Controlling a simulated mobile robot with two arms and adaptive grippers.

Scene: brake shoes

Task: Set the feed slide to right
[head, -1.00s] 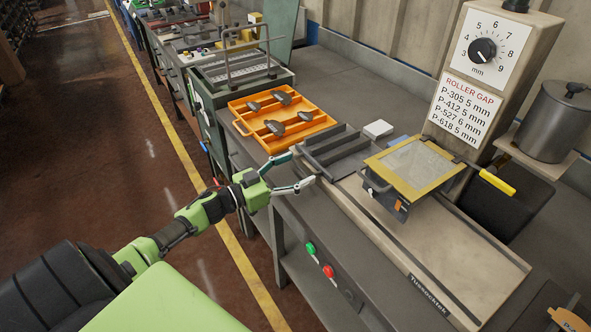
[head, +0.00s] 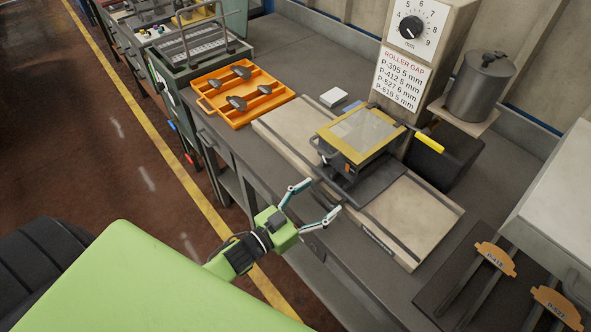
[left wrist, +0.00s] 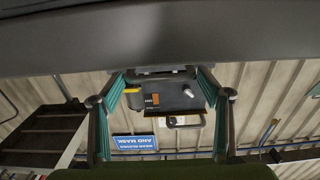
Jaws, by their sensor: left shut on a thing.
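The feed slide (head: 375,188) is a dark flat tray on the pale rail bed (head: 411,217). It sits partly under the yellow-framed guard (head: 325,134) of the roller unit and extends to its right. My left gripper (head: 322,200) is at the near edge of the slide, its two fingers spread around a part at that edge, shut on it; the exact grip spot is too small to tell. In the left wrist view, the fingers (left wrist: 161,74) stand on either side of a dark part. My right gripper is not in view.
An orange tray (head: 200,103) with several brake shoes stands to the left. The gap dial (head: 411,27) and label panel are behind the roller unit. The rail's left end is clear.

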